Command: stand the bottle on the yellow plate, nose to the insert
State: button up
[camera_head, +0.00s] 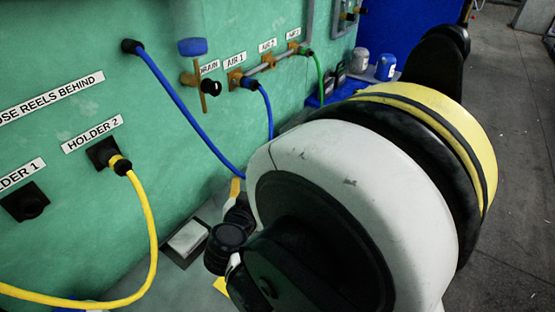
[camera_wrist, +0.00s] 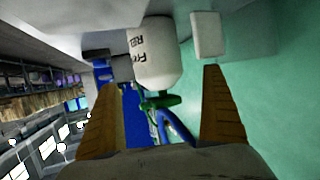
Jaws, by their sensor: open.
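In the wrist view a white bottle (camera_wrist: 155,55) with dark lettering and a green top (camera_wrist: 160,101) shows upside down in the picture. It lies in the gap between the two orange-brown fingers of my gripper (camera_wrist: 160,78), which are spread apart. I see no finger touching it. In the head view my white and yellow arm covers the middle and right, and I cannot make out this bottle there. A small yellow patch (camera_head: 221,287) at the bottom may be part of the yellow plate; the rest is hidden. I cannot make out the insert.
A green wall carries holders, air fittings and hoses: a yellow hose (camera_head: 150,225), a blue hose (camera_head: 187,112) and a green hose (camera_head: 319,75). A white container (camera_head: 360,61) and a blue container (camera_head: 386,67) stand near a blue tray. Open floor (camera_head: 525,130) lies at the right.

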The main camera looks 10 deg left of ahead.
jog(key=b+x, duration=0.2)
jog(key=x, duration=0.3)
jog(key=shift+w+d, duration=0.1)
jog(key=shift+w, duration=0.05)
jog(key=shift+r, duration=0.15)
jog(key=c, duration=1.5)
jog(key=shift+c, duration=0.2)
jog(key=shift+r, duration=0.15)
